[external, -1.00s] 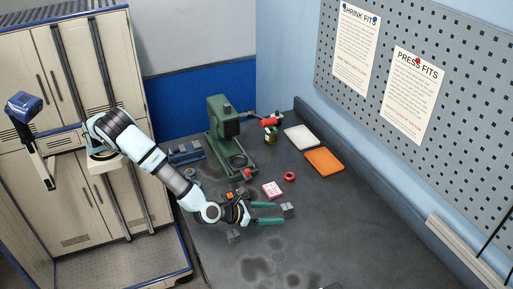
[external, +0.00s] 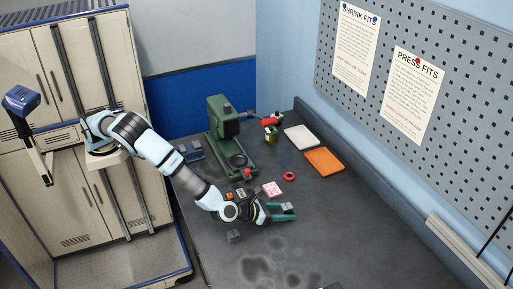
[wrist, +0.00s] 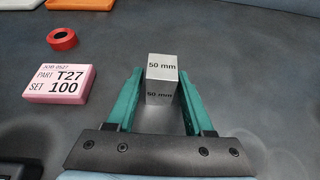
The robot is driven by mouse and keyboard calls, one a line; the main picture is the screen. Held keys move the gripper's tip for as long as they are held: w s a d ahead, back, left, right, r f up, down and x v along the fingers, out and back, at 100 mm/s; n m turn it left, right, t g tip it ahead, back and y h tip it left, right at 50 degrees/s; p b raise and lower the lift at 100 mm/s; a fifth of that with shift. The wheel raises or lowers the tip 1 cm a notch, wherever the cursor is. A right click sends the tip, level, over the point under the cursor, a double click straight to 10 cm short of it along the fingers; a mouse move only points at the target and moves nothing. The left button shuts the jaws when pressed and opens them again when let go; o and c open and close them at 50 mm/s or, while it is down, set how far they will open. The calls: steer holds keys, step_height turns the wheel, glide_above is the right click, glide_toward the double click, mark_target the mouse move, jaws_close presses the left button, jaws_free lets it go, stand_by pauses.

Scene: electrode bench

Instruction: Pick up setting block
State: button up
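A silver metal block marked "50 mm" on its top and front (wrist: 162,92) stands upright on the dark bench between my fingers. My gripper (wrist: 161,75) is open, with its green fingers on either side of the block and narrow gaps showing. In the external view my gripper (external: 284,213) is low over the bench, and the block (external: 288,207) is partly hidden by the fingers.
A red ring (external: 289,176) lies behind the pink card block (external: 272,189). A green press (external: 222,130) stands at the back. White (external: 301,138) and orange (external: 324,161) trays lie by the wall. A small grey block (external: 234,237) sits near my wrist. The front bench is mostly clear.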

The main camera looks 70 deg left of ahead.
jaws_close()
steer(key=shift+r, duration=0.1)
stand_by(0.9)
